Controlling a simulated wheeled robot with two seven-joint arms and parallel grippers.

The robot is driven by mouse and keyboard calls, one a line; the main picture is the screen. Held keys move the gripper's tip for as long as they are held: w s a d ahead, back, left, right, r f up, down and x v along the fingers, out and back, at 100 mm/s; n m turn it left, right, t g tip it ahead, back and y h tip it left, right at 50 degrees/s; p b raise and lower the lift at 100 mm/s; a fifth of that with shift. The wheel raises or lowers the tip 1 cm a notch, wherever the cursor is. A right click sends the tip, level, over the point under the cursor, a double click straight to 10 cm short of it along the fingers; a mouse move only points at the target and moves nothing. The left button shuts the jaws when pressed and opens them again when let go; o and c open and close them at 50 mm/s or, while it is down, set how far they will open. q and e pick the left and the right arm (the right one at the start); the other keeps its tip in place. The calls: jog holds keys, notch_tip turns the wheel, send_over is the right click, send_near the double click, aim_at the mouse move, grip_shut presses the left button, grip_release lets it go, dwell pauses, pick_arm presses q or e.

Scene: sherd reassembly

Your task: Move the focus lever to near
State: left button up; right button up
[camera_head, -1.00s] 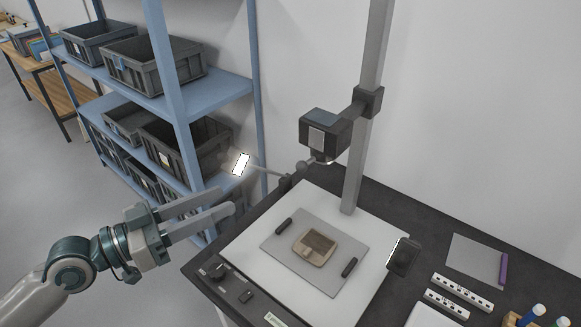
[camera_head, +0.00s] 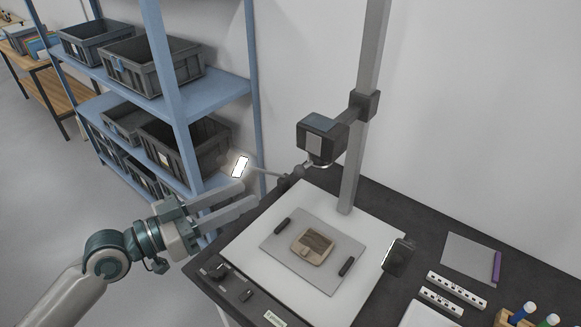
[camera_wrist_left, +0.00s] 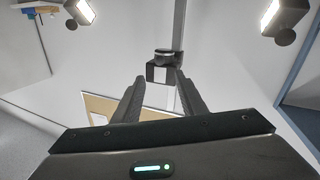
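The black camera (camera_head: 322,140) hangs from the upright column above the copy stand, with a lens ring (camera_head: 318,163) under it. I cannot make out the focus lever or its position. My left gripper (camera_head: 250,195) is open and empty, left of the camera and lower in the head view, over the stand's left edge. In the left wrist view, the camera (camera_wrist_left: 160,74) shows ahead between the spread fingers of the same gripper (camera_wrist_left: 158,88). My right gripper is not in view.
A lit lamp (camera_head: 240,166) on a thin arm is close beyond my left fingertips. A second lamp (camera_head: 399,257) stands at right. A brown sherd piece (camera_head: 313,246) lies on the grey plate (camera_head: 275,247). A blue shelf (camera_head: 215,93) with grey crates stands behind left.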

aim_at(304, 167)
pick_arm(q)
jog(key=p+x, duration=0.5)
jog(key=x, duration=0.7)
jog(key=shift+d, duration=0.3)
jog(key=shift+w, duration=0.1)
grip_shut()
